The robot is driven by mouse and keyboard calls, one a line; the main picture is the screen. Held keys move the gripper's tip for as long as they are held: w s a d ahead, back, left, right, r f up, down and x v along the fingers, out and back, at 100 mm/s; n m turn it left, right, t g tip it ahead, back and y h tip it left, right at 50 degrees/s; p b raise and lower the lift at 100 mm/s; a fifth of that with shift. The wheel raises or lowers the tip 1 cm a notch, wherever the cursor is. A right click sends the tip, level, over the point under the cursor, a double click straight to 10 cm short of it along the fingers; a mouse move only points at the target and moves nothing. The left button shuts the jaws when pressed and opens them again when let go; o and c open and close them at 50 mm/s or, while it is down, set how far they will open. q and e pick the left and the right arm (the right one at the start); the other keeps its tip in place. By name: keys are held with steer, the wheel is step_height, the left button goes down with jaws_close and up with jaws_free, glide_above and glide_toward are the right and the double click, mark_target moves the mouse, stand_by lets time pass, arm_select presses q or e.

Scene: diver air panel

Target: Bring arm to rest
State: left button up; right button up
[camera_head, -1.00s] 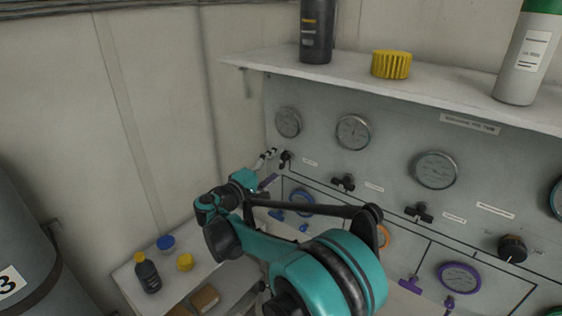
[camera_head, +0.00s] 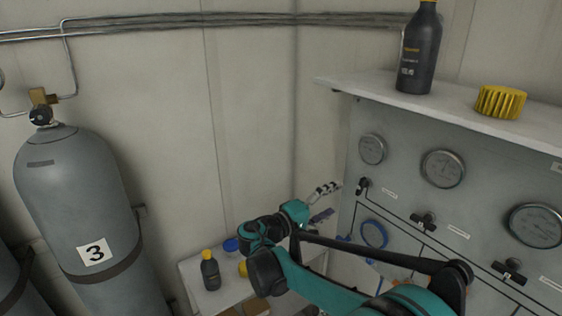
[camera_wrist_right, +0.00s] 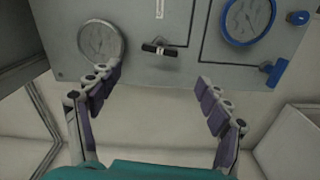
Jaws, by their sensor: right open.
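My right arm (camera_head: 350,292) reaches from the bottom right in the head view, teal and black. Its right gripper (camera_head: 328,201) is beside the left end of the grey gauge panel (camera_head: 400,197). In the right wrist view the right gripper (camera_wrist_right: 160,95) has its two fingers wide apart with nothing between them. The panel, with a gauge (camera_wrist_right: 100,40) and a black valve handle (camera_wrist_right: 159,50), shows past the fingertips. My left gripper is not in view.
A shelf (camera_head: 450,108) above the panel carries a dark bottle (camera_head: 418,50) and a yellow ribbed cap (camera_head: 501,102). A small bench (camera_head: 203,298) below holds a dark bottle (camera_head: 210,271) and a blue cap (camera_head: 231,245). Grey cylinder 3 (camera_head: 75,190) stands at left.

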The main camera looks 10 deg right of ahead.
steer(key=s+d+f+g+y+b, duration=0.1)
steer(key=s+d+f+y+b, duration=0.1)
steer(key=s+f+y+b, duration=0.75)
steer(key=s+a+f+m+y+b, duration=0.1)
steer(key=s+a+f+y, duration=0.1)
steer(key=s+a+f, duration=0.2)
steer(key=s+a+f+m+y+b, duration=0.1)
steer(key=s+a+f, duration=0.3)
steer(key=f, duration=0.5)
steer(key=s+a+f+t+y+b, duration=0.1)
steer(key=s+a+f+y, duration=0.3)
steer(key=s+f, duration=0.3)
steer(key=shift+a+f+m, duration=0.3)
steer(key=shift+m, duration=0.1)
